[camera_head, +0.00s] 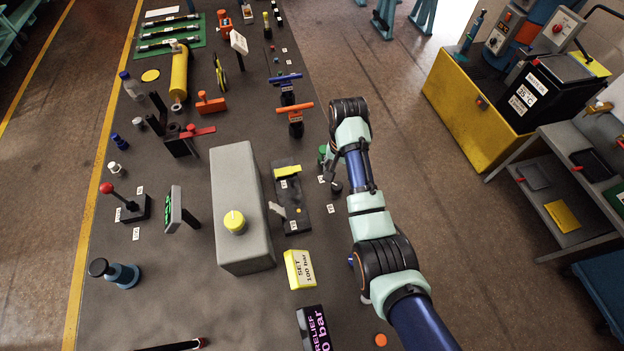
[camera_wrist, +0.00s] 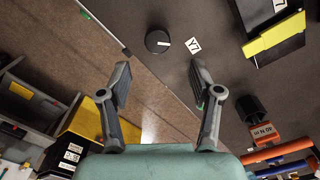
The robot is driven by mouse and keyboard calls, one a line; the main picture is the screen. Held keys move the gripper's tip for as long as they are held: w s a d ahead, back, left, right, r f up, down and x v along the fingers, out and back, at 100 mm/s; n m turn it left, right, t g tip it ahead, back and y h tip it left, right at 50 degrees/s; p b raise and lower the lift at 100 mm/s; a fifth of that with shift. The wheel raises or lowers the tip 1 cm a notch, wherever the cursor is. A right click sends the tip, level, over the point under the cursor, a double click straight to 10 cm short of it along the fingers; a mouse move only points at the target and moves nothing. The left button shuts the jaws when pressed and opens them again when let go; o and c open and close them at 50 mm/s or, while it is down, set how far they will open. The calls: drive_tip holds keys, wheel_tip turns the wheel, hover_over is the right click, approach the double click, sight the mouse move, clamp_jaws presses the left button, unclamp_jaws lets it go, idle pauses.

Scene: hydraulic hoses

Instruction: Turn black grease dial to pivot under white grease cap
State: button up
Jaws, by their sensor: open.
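A round black dial (camera_wrist: 157,41) with a white pointer mark lies on the dark bench top in the wrist view. Its mark points right, toward a small white label (camera_wrist: 193,45). The dial also shows in the head view (camera_head: 336,187), beside my arm. My gripper (camera_wrist: 160,74) is open and empty, with its fingers spread apart below the dial in the wrist view; the dial is beyond the fingertips, apart from them. A small white cap-like piece (camera_head: 116,169) stands at the left of the bench in the head view; I cannot tell whether it is the grease cap.
A black block with a yellow top (camera_head: 288,171) stands left of the dial. Orange-handled (camera_head: 295,109) and blue-handled (camera_head: 285,79) valves stand farther back. A large grey box (camera_head: 240,200) with a yellow knob is in mid-bench. The bench edge runs close by the dial.

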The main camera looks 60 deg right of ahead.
sight(337, 186)
drive_tip(key=shift+s+f, duration=0.25)
drive_tip(key=shift+f, duration=0.2)
wheel_tip(337, 186, down, 7)
drive_tip(key=shift+f+b, duration=0.1)
drive_tip(key=shift+b, duration=0.85)
drive_tip(key=shift+c, duration=0.2)
drive_tip(key=c, duration=1.1)
